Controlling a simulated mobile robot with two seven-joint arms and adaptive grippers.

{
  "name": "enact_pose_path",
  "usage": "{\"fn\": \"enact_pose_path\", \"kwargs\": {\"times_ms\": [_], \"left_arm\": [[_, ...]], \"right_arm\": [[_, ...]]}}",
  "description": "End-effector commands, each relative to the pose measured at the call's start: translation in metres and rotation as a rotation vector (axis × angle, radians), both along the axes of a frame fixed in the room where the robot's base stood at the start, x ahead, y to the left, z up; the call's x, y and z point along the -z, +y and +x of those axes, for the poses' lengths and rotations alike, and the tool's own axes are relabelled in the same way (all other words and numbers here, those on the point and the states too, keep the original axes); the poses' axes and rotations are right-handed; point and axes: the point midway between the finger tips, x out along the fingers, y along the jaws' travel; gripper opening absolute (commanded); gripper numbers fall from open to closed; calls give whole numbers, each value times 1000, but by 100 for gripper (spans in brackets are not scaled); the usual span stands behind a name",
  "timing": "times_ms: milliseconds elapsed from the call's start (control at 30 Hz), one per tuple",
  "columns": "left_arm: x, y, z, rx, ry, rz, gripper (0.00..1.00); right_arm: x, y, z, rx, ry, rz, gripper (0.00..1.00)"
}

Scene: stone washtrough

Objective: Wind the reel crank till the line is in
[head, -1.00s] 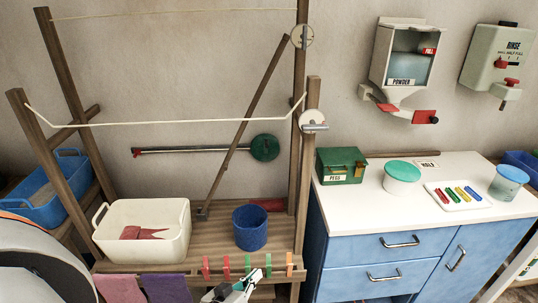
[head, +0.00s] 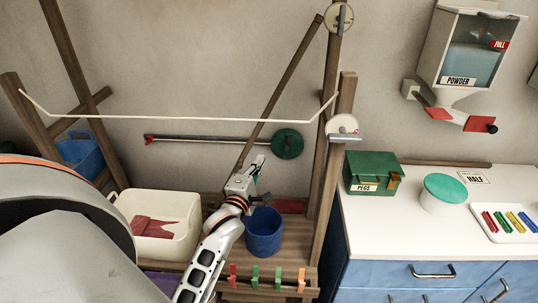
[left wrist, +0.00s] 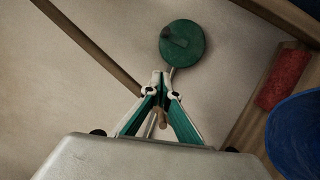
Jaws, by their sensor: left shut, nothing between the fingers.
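A pale line (head: 180,118) is strung between the left post and the right post of a wooden frame. A pale round disc (head: 343,125) with a grey bar across it sits on the right front post at the line's end. A similar disc (head: 340,17) is on the rear post. On the wall a green disc (head: 287,143) has a long metal rod; the left wrist view shows it (left wrist: 182,44) with a dark knob. My left gripper (head: 257,166) is shut and empty, left of and below the green disc, apart from it. My right gripper is out of view.
A blue bucket (head: 263,235) stands just right of my left arm on the wooden shelf, with a white tub (head: 178,248) holding red cloth left of it. Pegs clip the shelf's front edge. A counter (head: 390,235) with a green pegs box (head: 373,172) is at right.

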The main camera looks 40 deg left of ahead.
Motion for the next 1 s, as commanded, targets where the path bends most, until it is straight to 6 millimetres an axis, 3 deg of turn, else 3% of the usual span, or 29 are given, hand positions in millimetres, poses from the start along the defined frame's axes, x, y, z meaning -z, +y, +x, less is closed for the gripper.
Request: {"fn": "enact_pose_path", "kwargs": {"times_ms": [467,700,1000], "left_arm": [[-4,27,86,1,1,6,0],[-7,-2,101,2,0,2,0],[-8,-8,104,1,2,5,0]], "right_arm": [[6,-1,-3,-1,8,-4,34],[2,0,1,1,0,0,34],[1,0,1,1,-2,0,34]]}}
